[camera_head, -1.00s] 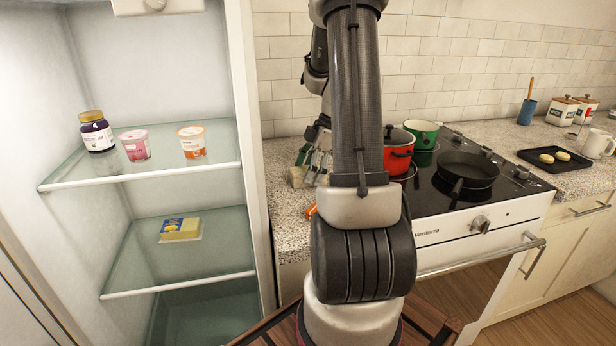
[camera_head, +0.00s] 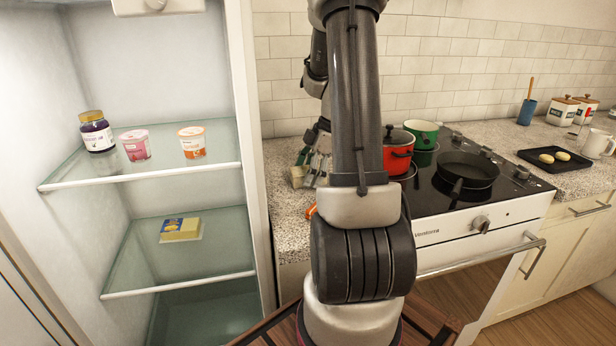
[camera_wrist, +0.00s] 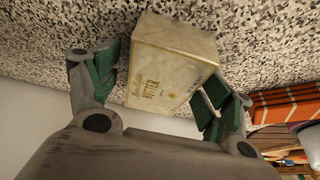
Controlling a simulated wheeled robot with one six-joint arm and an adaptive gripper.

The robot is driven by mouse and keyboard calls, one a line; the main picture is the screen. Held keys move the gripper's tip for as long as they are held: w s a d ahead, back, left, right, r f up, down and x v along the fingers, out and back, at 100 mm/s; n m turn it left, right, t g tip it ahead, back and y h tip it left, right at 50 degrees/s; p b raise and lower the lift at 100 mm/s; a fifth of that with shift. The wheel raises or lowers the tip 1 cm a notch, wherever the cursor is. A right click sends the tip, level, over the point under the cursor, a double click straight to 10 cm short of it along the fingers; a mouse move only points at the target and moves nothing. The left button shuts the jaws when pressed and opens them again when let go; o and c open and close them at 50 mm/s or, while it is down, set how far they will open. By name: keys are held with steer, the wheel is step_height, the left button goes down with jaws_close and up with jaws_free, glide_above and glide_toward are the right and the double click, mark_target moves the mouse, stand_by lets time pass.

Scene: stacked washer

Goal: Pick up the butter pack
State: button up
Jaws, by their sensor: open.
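The butter pack (camera_wrist: 172,72) is a pale cream block with gold lettering. It sits on the speckled granite counter (camera_wrist: 60,35). My gripper (camera_wrist: 160,92) is open, with one green-padded finger on each side of the pack. The left finger looks close to the pack's side, and the right finger is near its lower right corner. I cannot tell whether either finger touches it. In the head view my gripper (camera_head: 317,163) is low over the counter, left of the red pot, and a small pale part of the pack (camera_head: 297,177) shows beside it. My arm hides the rest.
A red pot (camera_head: 398,158), a green pot (camera_head: 421,135) and a pan (camera_head: 467,172) stand on the stove. An orange striped cloth (camera_wrist: 280,105) lies right of the gripper in the wrist view. The fridge at left holds a yellow-and-blue pack (camera_head: 181,229), a jar and cups.

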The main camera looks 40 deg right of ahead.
steer(key=c, duration=1.3)
steer(key=shift+o, duration=0.2)
